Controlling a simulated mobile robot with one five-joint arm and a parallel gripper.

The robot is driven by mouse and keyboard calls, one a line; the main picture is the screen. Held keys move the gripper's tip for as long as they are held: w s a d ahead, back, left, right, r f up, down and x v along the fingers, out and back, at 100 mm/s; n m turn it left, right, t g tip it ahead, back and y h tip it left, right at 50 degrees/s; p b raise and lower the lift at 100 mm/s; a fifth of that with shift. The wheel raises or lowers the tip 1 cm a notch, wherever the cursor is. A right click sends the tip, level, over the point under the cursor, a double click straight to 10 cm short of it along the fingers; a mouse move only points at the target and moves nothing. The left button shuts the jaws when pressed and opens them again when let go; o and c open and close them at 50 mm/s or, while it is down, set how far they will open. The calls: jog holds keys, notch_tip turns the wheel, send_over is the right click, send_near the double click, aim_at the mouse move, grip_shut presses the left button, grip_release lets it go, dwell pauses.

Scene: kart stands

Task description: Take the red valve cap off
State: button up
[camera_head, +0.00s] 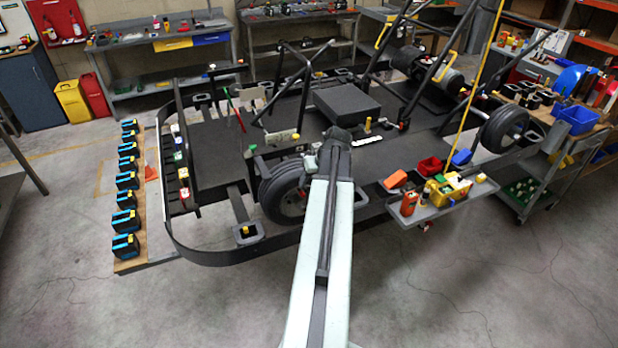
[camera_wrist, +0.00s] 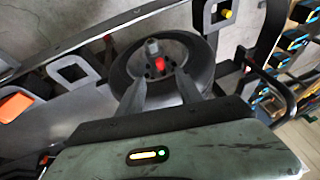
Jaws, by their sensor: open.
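The red valve cap (camera_wrist: 159,64) shows in the wrist view at the middle of a black kart wheel (camera_wrist: 204,66), just below a grey hub end. My gripper (camera_wrist: 161,79) is open, with one finger on each side of the line to the cap. The cap appears between the fingertips and slightly beyond them; I cannot tell the exact gap. Nothing is held. In the head view the same wheel (camera_head: 272,190) seems to be the one left of my arm.
A side tray (camera_head: 412,217) with an orange bottle, red bin and yellow items stands right of my arm. A black bumper rail (camera_head: 215,256) curves around the kart's left end. Several black-and-blue boxes (camera_head: 126,221) line a board at left. The front floor is clear.

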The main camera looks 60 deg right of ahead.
aim_at(303, 193)
jog(key=b+x, duration=0.7)
jog(key=x, duration=0.1)
jog(key=shift+w+a, duration=0.1)
jog(key=shift+r, duration=0.1)
grip_shut()
jog(key=c, duration=0.8)
grip_release()
grip_shut()
jog(key=s+a+r+p, duration=0.1)
jog(key=s+a, duration=0.2)
jog(key=s, duration=0.1)
jog(key=shift+s+a, duration=0.25)
jog(key=shift+s, duration=0.15)
